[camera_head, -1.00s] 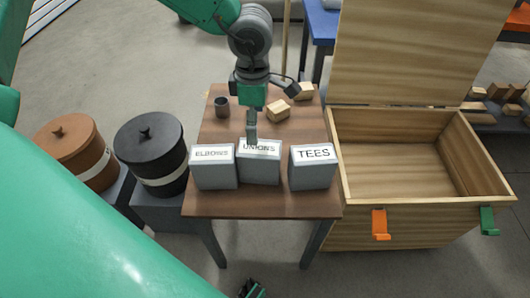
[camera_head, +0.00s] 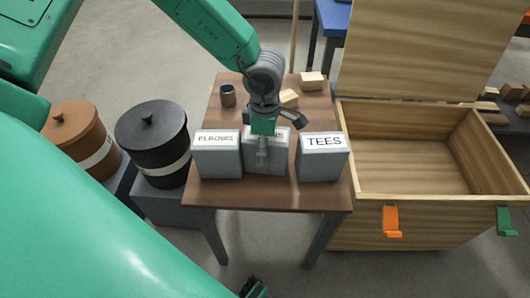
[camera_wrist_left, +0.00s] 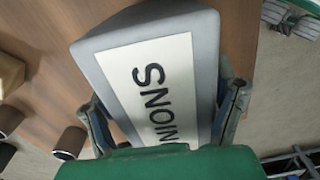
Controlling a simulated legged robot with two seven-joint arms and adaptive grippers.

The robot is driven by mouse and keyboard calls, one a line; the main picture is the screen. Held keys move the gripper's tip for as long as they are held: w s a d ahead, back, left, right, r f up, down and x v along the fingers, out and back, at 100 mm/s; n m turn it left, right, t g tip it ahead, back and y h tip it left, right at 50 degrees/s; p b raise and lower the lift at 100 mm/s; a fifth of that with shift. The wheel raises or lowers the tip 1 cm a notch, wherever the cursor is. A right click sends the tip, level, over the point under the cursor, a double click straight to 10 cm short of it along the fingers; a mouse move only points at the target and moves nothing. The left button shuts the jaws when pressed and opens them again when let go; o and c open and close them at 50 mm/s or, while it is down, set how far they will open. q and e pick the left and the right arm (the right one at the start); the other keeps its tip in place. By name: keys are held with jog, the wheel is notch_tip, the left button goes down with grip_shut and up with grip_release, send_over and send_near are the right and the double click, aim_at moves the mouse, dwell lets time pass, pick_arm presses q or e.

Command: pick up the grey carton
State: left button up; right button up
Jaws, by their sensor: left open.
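Three grey cartons with white labels stand in a row on the small wooden table (camera_head: 205,192): ELBOWS (camera_head: 218,162), UNIONS (camera_head: 279,164) and TEES (camera_head: 322,165). My left gripper (camera_head: 262,155) is over the middle UNIONS carton and hides part of its label and front. In the left wrist view the UNIONS carton (camera_wrist_left: 207,32) lies between the open fingers (camera_wrist_left: 165,115), one on each side. Whether the fingers touch it I cannot tell. A dark and green piece at the bottom edge of the head view may be my right gripper (camera_head: 253,288); its state is unclear.
A dark cup (camera_head: 228,95) and wooden blocks (camera_head: 312,81) are behind the cartons. An open wooden chest (camera_head: 440,226) stands close on the right. A black lidded drum (camera_head: 152,135) and a brown one (camera_head: 75,130) stand on the left.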

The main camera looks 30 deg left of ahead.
pick_arm(q)
jog(key=shift+d+r, duration=0.2)
jog(key=shift+d, duration=0.1)
jog(key=shift+c, duration=0.8)
jog(key=shift+d, duration=0.1)
jog(key=c, duration=1.4)
jog(key=shift+c, duration=0.3)
jog(key=shift+a, duration=0.2)
